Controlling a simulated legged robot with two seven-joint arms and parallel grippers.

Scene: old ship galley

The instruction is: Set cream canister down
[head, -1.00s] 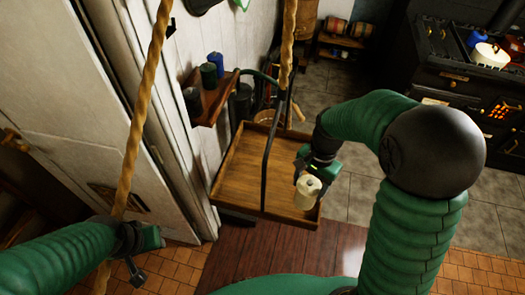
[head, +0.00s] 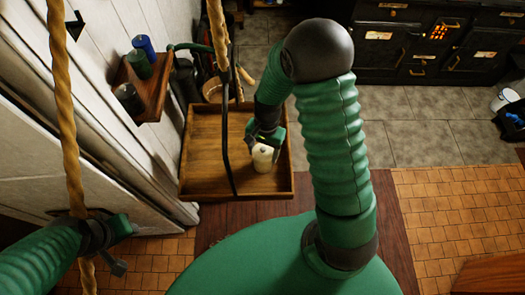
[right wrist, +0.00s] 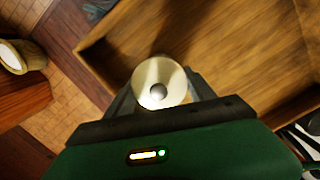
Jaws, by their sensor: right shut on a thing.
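The cream canister (head: 263,158) is upright at the right side of a hanging wooden tray (head: 205,185). My right gripper (head: 265,143) is shut on it from above. In the right wrist view the canister's round lid and dark knob (right wrist: 158,91) show between the fingers, with the tray floor (right wrist: 215,50) beneath. I cannot tell whether its base touches the tray floor. My left gripper (head: 118,262) is at the lower left beside a thick rope (head: 66,130); its jaws are too small and dark to read.
A wall shelf (head: 150,95) with several canisters stands left of the tray. A black stove (head: 400,45) is at the back. The tray's left half is bare.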

